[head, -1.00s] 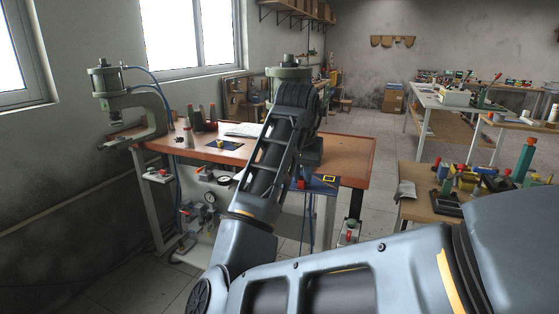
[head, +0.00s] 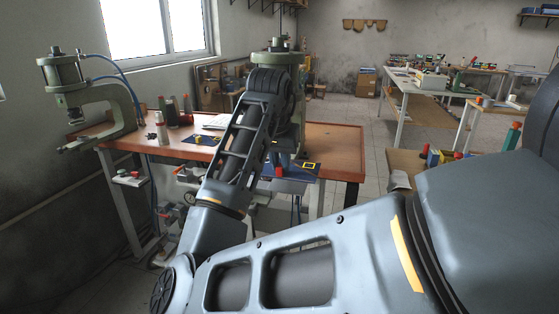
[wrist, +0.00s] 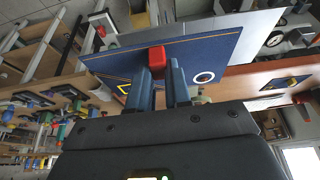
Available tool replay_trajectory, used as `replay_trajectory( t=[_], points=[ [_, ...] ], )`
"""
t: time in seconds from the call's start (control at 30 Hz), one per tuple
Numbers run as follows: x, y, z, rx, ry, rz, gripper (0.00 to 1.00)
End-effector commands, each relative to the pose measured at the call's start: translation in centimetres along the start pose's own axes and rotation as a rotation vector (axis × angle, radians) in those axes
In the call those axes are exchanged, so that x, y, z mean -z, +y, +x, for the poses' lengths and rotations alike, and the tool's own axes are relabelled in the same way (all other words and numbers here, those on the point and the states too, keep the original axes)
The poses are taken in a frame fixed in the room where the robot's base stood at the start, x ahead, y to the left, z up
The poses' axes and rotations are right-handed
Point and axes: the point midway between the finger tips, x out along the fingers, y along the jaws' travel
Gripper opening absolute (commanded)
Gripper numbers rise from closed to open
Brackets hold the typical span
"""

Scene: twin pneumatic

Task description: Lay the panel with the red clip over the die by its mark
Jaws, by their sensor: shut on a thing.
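My gripper (wrist: 163,72) is shut on the red clip (wrist: 157,57) of a dark blue panel (wrist: 190,52). The panel carries a yellow mark (wrist: 125,87) and a white ring (wrist: 204,77). In the head view the panel (head: 292,172) shows beyond my arm near the front edge of the workbench, with the red clip (head: 279,171) and a yellow square mark (head: 310,166). A green press (head: 110,100) stands at the bench's left end; a second press (head: 297,110) is partly hidden behind my arm. I cannot make out a die clearly.
The workbench (head: 335,150) has a bare right part. Another blue sheet (head: 205,141) with a yellow item lies on it, near bottles (head: 172,112) and a white sheet. A cluttered table (head: 405,163) stands at right. Floor lies between.

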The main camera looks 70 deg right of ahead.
Motion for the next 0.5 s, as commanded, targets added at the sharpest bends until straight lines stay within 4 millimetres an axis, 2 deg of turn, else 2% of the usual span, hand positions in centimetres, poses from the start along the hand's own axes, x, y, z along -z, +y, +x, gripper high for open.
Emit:
replay_trajectory(
  t=[0.17, 0.5],
  points=[
    [-0.2, 0.0, -0.2, -0.002, -0.001, -0.002, 0.00],
    [-1.3, 0.0, 2.6, -0.001, -0.001, -0.001, 0.00]
  ],
)
